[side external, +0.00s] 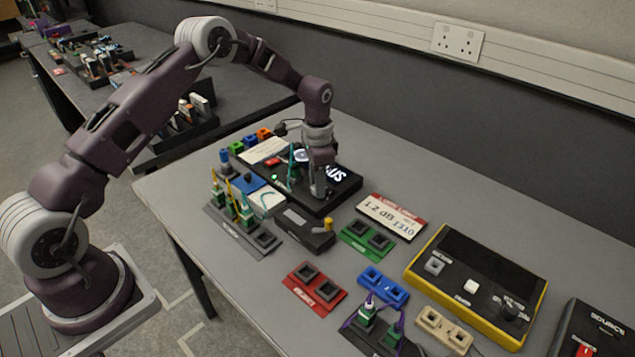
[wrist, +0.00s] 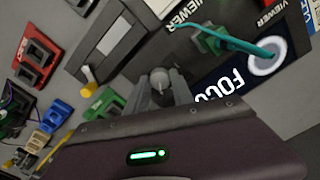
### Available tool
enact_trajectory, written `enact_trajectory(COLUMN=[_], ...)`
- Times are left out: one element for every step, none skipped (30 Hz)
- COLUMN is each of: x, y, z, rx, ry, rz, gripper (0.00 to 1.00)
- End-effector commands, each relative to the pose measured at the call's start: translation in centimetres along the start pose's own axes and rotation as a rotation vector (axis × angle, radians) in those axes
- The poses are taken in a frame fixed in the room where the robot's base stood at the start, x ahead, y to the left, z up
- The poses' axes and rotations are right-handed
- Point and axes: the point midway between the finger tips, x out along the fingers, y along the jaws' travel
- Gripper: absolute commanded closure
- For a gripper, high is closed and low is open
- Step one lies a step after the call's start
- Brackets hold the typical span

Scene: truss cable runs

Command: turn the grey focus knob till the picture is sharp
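The black viewer box (side external: 345,187) stands on the bench. My gripper (side external: 319,187) reaches down over it. In the wrist view a grey round knob (wrist: 160,80) sits between the two fingers of my gripper (wrist: 162,90). The fingers flank it closely; whether they press on it is not clear. The lit screen (wrist: 232,82) is beside the knob, with white letters reading about "FOCU" and a pale ring; the letter edges look fairly crisp. In the side view the last letters show on the screen (side external: 334,173), and my gripper hides the rest and the knob.
A green connector (wrist: 208,40) with a teal cable is plugged in near the screen. A small dark box with a yellow knob (side external: 328,224) stands in front. Green (side external: 367,237), red (side external: 314,285) and blue socket blocks and a yellow-edged instrument (side external: 480,285) lie right.

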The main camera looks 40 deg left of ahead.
Motion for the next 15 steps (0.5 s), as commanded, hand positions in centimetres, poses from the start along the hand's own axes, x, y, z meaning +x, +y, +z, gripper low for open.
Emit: enact_trajectory(x=[0.1,0.1,0.1,0.1,0.1,0.0,0.0,0.0,0.0,0.0,0.0,-0.1,-0.3,-0.7,-1.4], y=[0.0,0.0,0.0,0.0,0.0,0.0,0.0,0.0,0.0,0.0,0.0,0.0,0.0,0.0,-0.1], z=[0.1,0.1,0.1,0.1,0.1,0.1,0.1,0.1,0.1,0.1,0.1,0.1,0.0,0.0,0.0], rx=[0.0,0.0,0.0,-0.001,-0.001,-0.001,-0.001,-0.001,-0.001,-0.001,-0.001,-0.001,-0.001,-0.001,-0.001], ry=[-0.005,-0.005,-0.004,-0.004,-0.003,-0.003,-0.003,-0.003,-0.002,-0.002,-0.002,-0.001,-0.001,-0.001,0.001], rz=[0.002,0.002,0.002,0.001,0.001,0.001,0.001,0.001,0.001,0.001,0.001,0.0,0.0,0.0,-0.002], gripper=[0.64,0.58,0.5,0.5,0.5,0.5,0.5,0.5,0.5,0.5,0.5,0.5,0.5,0.5,0.5])
